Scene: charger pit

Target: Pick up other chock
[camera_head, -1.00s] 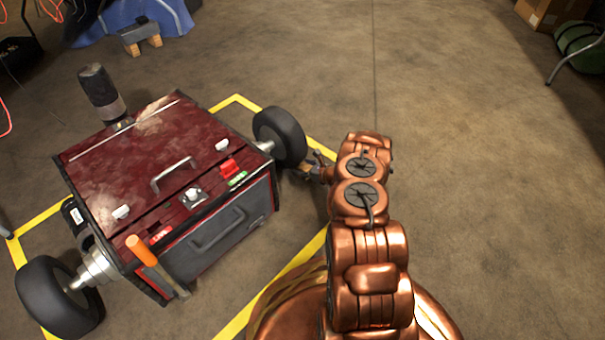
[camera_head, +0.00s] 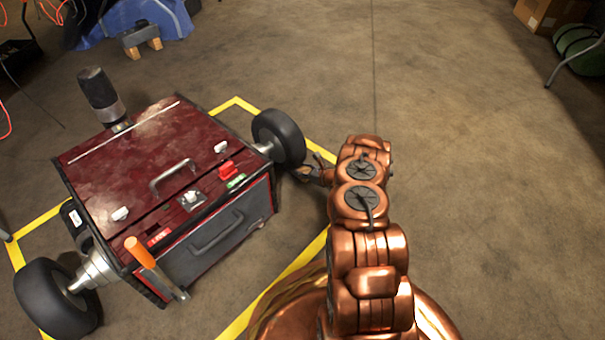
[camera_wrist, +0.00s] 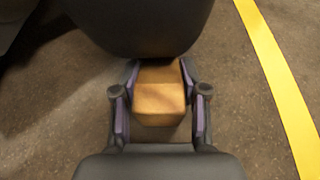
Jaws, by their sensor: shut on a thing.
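A tan wooden chock (camera_wrist: 160,98) sits between the two fingers of my gripper (camera_wrist: 160,112) in the wrist view, with purple pads against its sides. My gripper is shut on it. The dark tire (camera_wrist: 140,25) is just beyond the chock and covers its far end; I cannot tell whether they touch. In the head view my gripper (camera_head: 308,174) is low beside the right wheel (camera_head: 279,137) of the red cart (camera_head: 120,150). The chock is mostly hidden there by the wheel and arm.
A yellow floor line (camera_wrist: 275,75) runs right of the gripper. An orange-handled hammer (camera_head: 141,252) is at the cart's front. A grey thing on wooden blocks (camera_head: 143,39) stands at the back. A cardboard box (camera_head: 550,12) is far right. Floor at right is clear.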

